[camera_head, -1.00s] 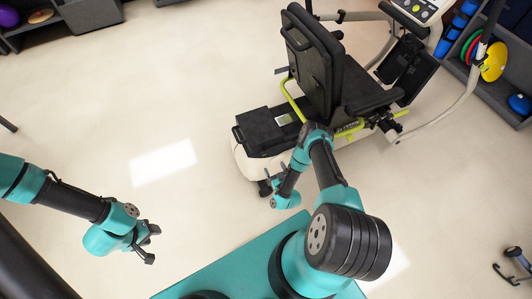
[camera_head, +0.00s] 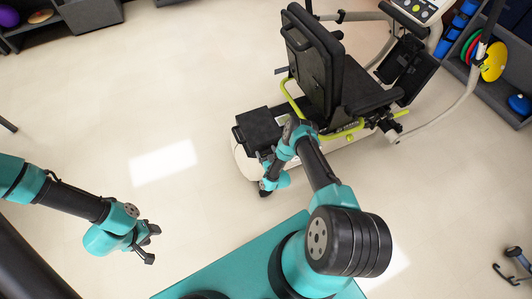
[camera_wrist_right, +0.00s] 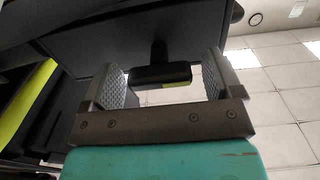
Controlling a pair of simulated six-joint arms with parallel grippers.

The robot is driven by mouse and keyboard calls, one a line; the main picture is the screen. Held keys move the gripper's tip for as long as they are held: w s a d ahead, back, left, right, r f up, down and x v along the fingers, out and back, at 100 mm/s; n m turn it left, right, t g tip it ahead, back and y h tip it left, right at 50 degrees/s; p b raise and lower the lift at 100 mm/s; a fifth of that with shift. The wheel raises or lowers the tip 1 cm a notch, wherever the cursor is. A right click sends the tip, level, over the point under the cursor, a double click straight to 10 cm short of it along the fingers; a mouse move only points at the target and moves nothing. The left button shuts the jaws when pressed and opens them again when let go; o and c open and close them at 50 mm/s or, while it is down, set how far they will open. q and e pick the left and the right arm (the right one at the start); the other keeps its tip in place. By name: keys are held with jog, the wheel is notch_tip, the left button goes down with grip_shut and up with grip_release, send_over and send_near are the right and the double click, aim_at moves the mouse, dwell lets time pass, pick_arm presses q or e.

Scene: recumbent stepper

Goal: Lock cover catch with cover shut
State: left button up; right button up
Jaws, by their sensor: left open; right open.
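The recumbent stepper's black rear cover (camera_head: 257,128) sits low behind the seat and looks shut, though my right arm hides part of it. In the right wrist view, a black T-shaped catch (camera_wrist_right: 160,75) with a small yellow-green mark stands out from a dark panel (camera_wrist_right: 95,35). My right gripper (camera_wrist_right: 163,80) is open, its ridged fingers on either side of the catch with gaps showing. Whether the catch is locked cannot be told. My left gripper (camera_head: 150,243) is open and empty over bare floor, far from the machine.
The stepper's seat back (camera_head: 318,60) and yellow-green rail (camera_head: 292,95) rise close to my right arm. A shelf with colored discs (camera_head: 494,62) stands at the right. The floor around my left gripper is clear.

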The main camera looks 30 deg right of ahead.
jog(key=shift+c, duration=0.4)
jog(key=c, duration=0.8)
jog(key=shift+c, duration=0.2)
